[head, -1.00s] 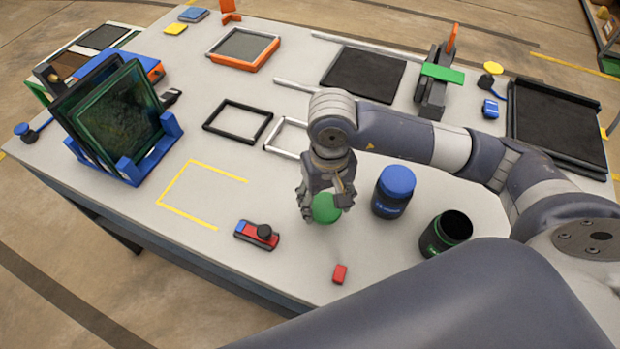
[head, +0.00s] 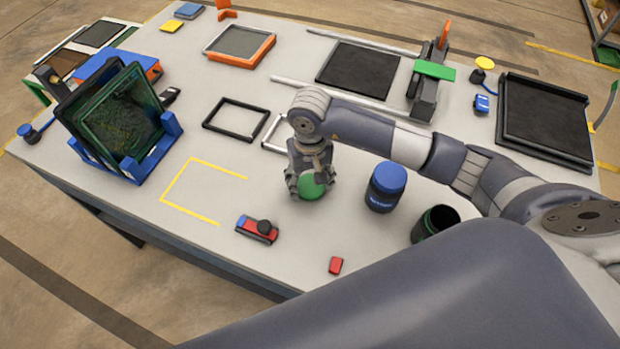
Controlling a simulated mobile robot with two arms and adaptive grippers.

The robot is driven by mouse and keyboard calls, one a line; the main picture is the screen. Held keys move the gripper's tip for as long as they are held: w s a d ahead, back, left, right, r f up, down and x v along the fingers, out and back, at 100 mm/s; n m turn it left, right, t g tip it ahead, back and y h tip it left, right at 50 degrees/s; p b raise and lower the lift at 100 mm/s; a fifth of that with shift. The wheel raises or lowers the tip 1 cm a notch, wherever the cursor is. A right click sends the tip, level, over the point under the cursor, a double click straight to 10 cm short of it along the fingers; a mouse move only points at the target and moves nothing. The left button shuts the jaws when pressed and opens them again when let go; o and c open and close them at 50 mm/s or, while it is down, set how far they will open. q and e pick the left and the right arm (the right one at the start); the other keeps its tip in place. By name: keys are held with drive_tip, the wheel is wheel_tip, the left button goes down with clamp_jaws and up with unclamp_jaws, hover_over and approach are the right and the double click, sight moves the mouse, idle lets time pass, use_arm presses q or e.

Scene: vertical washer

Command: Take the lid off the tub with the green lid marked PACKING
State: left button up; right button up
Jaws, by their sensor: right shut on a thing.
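My right gripper (head: 309,188) is shut on a round green lid (head: 313,186), at or just above the table left of the blue-lidded tub; I cannot tell whether the lid touches the table. A dark tub with green markings (head: 433,226) stands open to the right, near my arm, with its dark inside showing. Its label is too small to read. The lid is well apart from this tub. My left gripper is not in view.
A dark tub with a blue lid (head: 385,188) stands between the lid and the open tub. A red and blue tool (head: 257,229) and a small red block (head: 336,265) lie in front. The yellow-marked area (head: 200,190) is clear.

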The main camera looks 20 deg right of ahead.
sight(310, 185)
drive_tip(key=shift+f, duration=0.15)
drive_tip(key=o, duration=1.1)
drive_tip(key=shift+o, duration=0.2)
drive_tip(key=shift+r, duration=0.2)
drive_tip(key=shift+w+r, duration=0.1)
drive_tip(key=shift+r, duration=0.15)
wheel_tip(310, 185, up, 12)
drive_tip(key=b, duration=0.3)
drive_tip(key=shift+f, duration=0.25)
